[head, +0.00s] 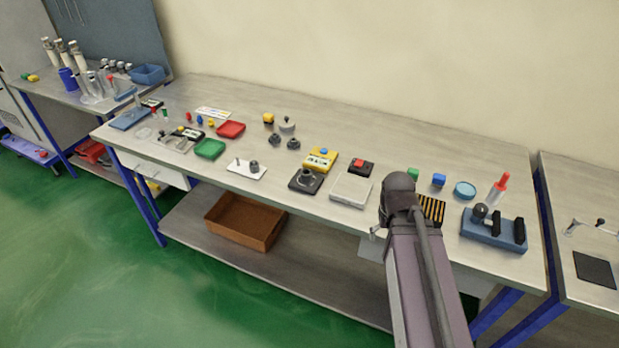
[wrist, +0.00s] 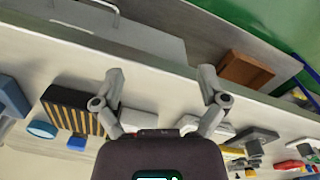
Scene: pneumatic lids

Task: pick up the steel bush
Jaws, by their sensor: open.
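Several small grey metal parts stand on the long bench in the head view, and I cannot tell for sure which is the steel bush. One short grey cylinder (head: 254,166) stands on a white plate (head: 238,172) beside a thin pin. Another grey round part (head: 306,175) sits on a dark square base. My gripper (wrist: 160,78) is open and empty in the wrist view, above the bench's front edge. In the head view my arm hides it.
A black-and-yellow striped block (wrist: 85,112), a blue disc (wrist: 42,129) and a blue cube (wrist: 76,143) are near my gripper. A light grey box (head: 351,190) and a yellow block (head: 320,159) stand mid-bench. A brown crate (head: 245,222) is on the lower shelf. The bench's back strip is clear.

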